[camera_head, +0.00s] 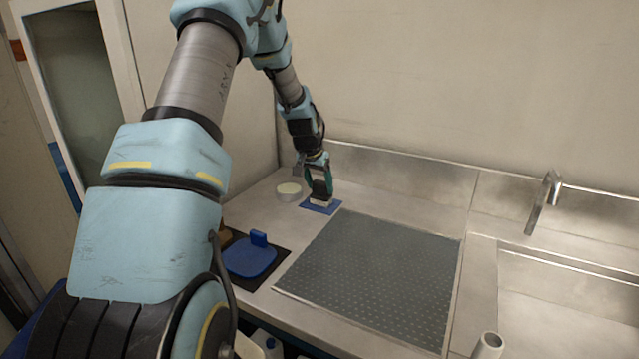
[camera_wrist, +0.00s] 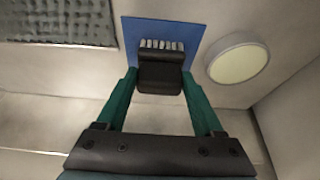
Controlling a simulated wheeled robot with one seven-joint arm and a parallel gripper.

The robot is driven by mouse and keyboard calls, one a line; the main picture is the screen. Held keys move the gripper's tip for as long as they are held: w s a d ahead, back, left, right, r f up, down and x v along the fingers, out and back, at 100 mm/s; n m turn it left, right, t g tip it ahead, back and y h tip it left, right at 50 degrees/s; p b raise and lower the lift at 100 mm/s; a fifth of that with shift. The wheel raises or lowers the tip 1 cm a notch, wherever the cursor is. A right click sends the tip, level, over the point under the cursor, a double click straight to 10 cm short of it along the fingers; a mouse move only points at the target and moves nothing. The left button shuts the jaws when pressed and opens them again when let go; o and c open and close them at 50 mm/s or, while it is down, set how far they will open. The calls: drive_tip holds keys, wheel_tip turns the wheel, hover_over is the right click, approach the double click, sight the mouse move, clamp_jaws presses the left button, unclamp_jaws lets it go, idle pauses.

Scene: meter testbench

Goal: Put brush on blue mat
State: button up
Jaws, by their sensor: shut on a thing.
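The brush, a black block with pale bristles, shows in the wrist view (camera_wrist: 160,75) between the green fingers of my gripper (camera_wrist: 160,82). In the head view my gripper (camera_head: 319,182) points down at the back of the counter, with the pale lower part of the brush (camera_head: 322,202) under it. The blue mat (camera_head: 309,208) is a small flat square beneath the brush; it also shows in the wrist view (camera_wrist: 190,32). My gripper is shut on the brush. The bristles are over the mat, touching or very close to it; I cannot tell which.
A round pale-topped dish (camera_head: 289,189) stands just left of the blue mat. A large grey textured mat (camera_head: 375,275) lies in front and to the right. A blue handled thing (camera_head: 250,257) sits on a dark mat at left. A tap (camera_head: 541,202) and sink are right.

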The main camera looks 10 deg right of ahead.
drive_tip(key=shift+f, duration=0.1)
drive_tip(key=o, duration=1.4)
drive_tip(key=shift+o, duration=0.2)
drive_tip(key=b+v, duration=0.3)
drive_tip(key=v, duration=0.8)
drive_tip(key=s+a+f+n+y, duration=0.1)
drive_tip(key=s+a+n, duration=0.1)
drive_tip(key=s+a, duration=0.3)
drive_tip(key=s+a+f+n+g, duration=0.1)
drive_tip(key=s+a, duration=0.5)
drive_tip(key=s, duration=0.6)
drive_tip(key=s+a+f+n+g+y, duration=0.1)
drive_tip(key=s+a+f+n, duration=0.1)
drive_tip(key=s+a, duration=0.4)
drive_tip(key=s+n, duration=0.1)
drive_tip(key=s, duration=0.2)
drive_tip(key=shift+s+a+f+y, duration=0.25)
drive_tip(key=shift+f+y, duration=0.05)
